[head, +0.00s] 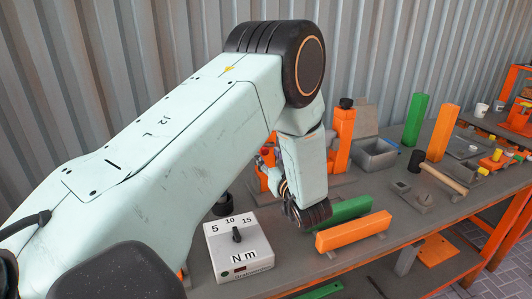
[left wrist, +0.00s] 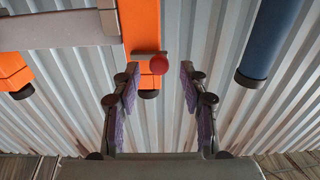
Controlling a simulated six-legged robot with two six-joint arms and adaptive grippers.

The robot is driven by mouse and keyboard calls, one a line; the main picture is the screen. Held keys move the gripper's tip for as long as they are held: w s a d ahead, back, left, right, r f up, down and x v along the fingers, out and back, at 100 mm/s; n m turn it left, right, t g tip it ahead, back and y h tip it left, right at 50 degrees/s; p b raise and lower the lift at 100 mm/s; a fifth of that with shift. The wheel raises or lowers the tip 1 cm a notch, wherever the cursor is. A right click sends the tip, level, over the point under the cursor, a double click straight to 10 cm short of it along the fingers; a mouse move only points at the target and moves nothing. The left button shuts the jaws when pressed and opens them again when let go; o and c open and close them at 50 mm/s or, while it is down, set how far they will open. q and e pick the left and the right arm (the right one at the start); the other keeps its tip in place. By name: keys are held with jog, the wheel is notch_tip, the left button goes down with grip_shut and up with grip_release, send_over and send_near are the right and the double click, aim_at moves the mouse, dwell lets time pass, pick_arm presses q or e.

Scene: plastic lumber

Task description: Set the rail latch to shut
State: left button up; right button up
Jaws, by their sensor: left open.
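A red round knob (left wrist: 158,64) sits on a small bracket at the end of an orange bar (left wrist: 140,25) in the left wrist view; it looks like the rail latch's handle. I cannot tell whether the latch stands open or shut. My left gripper (left wrist: 160,82) is open, its two purple-padded fingers on either side of the knob's line, with no visible contact. In the head view my left gripper (head: 266,163) is partly hidden by my forearm, and the latch cannot be made out there. My right gripper is not in view.
A dark blue cylinder (left wrist: 268,42) hangs right of the gripper.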

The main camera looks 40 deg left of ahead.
pick_arm(q)
jog(key=shift+x, duration=0.95)
jog(key=shift+d, duration=0.15)
jog(key=shift+r, duration=0.1)
jog(key=shift+a, duration=0.2)
jog(key=c, duration=0.3)
grip_shut()
jog(key=shift+w+d, duration=0.1)
